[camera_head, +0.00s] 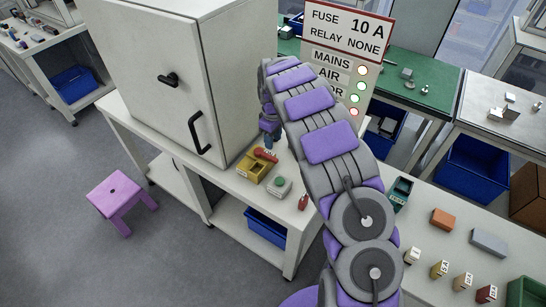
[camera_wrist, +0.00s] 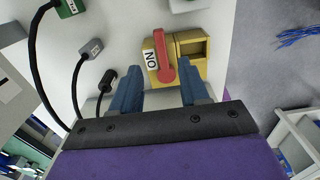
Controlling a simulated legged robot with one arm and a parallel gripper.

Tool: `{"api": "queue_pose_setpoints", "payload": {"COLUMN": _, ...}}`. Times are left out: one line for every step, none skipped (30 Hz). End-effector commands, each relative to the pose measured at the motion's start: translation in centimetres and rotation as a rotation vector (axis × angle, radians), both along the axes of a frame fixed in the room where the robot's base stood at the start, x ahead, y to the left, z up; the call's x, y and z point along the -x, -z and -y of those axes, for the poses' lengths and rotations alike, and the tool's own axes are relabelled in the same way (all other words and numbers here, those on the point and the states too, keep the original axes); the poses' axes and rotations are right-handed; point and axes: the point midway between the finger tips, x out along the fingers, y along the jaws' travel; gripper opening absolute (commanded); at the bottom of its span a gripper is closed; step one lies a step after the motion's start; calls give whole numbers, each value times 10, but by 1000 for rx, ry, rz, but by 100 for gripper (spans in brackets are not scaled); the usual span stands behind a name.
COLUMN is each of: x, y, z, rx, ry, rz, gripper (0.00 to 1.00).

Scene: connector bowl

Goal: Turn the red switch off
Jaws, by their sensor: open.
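The red switch (camera_wrist: 164,54) is a red lever on a yellow box (camera_wrist: 193,45) in the wrist view. A white ON label (camera_wrist: 150,60) lies beside the lever and appears rotated. In the head view the red switch (camera_head: 265,155) sits on the yellow box (camera_head: 250,174), on the bench below my arm. My gripper (camera_wrist: 159,76) is open, with its two blue fingers apart, one on either side of the lever's near end in the picture. Nothing is held. I cannot tell whether a finger touches the lever. In the head view my gripper (camera_head: 271,139) is small, just above the switch.
A grey box with a green button (camera_head: 279,186) and a small red item (camera_head: 303,202) stand right of the switch. A white cabinet (camera_head: 160,80) rises on the left. A sign panel (camera_head: 342,60) with lamps stands behind. Cabled plugs (camera_wrist: 91,47) lie left in the wrist view.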

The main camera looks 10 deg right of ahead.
Motion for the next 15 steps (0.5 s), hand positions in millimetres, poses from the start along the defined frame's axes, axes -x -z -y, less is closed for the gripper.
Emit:
{"api": "queue_pose_setpoints", "payload": {"x": 1, "y": 12, "z": 0, "rx": 0, "ry": 1, "rz": -1, "gripper": 45}}
{"api": "queue_pose_setpoints", "payload": {"x": 0, "y": 18, "z": 0, "rx": 0, "ry": 1, "rz": 0, "gripper": 45}}
{"api": "queue_pose_setpoints", "payload": {"x": 0, "y": 26, "z": 0, "rx": 0, "ry": 0, "rz": 0, "gripper": 45}}
{"api": "queue_pose_setpoints", "payload": {"x": 0, "y": 32, "z": 0, "rx": 1, "ry": 0, "rz": -1, "gripper": 45}}
{"api": "queue_pose_setpoints", "payload": {"x": 1, "y": 38, "z": 0, "rx": 1, "ry": 0, "rz": -2, "gripper": 45}}
{"api": "queue_pose_setpoints", "payload": {"x": 1, "y": 46, "z": 0, "rx": 1, "ry": 0, "rz": -4, "gripper": 45}}
{"api": "queue_pose_setpoints", "payload": {"x": 1, "y": 52, "z": 0, "rx": 1, "ry": 1, "rz": -5, "gripper": 45}}
{"api": "queue_pose_setpoints", "payload": {"x": 1, "y": 58, "z": 1, "rx": 1, "ry": 1, "rz": -5, "gripper": 45}}
{"api": "queue_pose_setpoints", "payload": {"x": 1, "y": 64, "z": 1, "rx": 0, "ry": 1, "rz": -4, "gripper": 45}}
{"api": "queue_pose_setpoints", "payload": {"x": 1, "y": 69, "z": 0, "rx": 0, "ry": 2, "rz": -3, "gripper": 45}}
{"api": "queue_pose_setpoints", "payload": {"x": 1, "y": 73, "z": 0, "rx": 0, "ry": 2, "rz": -1, "gripper": 45}}
{"api": "queue_pose_setpoints", "payload": {"x": 1, "y": 78, "z": 0, "rx": 1, "ry": 2, "rz": -1, "gripper": 45}}
{"api": "queue_pose_setpoints", "payload": {"x": 1, "y": 81, "z": 0, "rx": 0, "ry": 1, "rz": 0, "gripper": 45}}
{"api": "queue_pose_setpoints", "payload": {"x": 1, "y": 84, "z": 0, "rx": 0, "ry": 1, "rz": 0, "gripper": 45}}
{"api": "queue_pose_setpoints", "payload": {"x": 0, "y": 88, "z": 0, "rx": 1, "ry": 1, "rz": 1, "gripper": 45}}
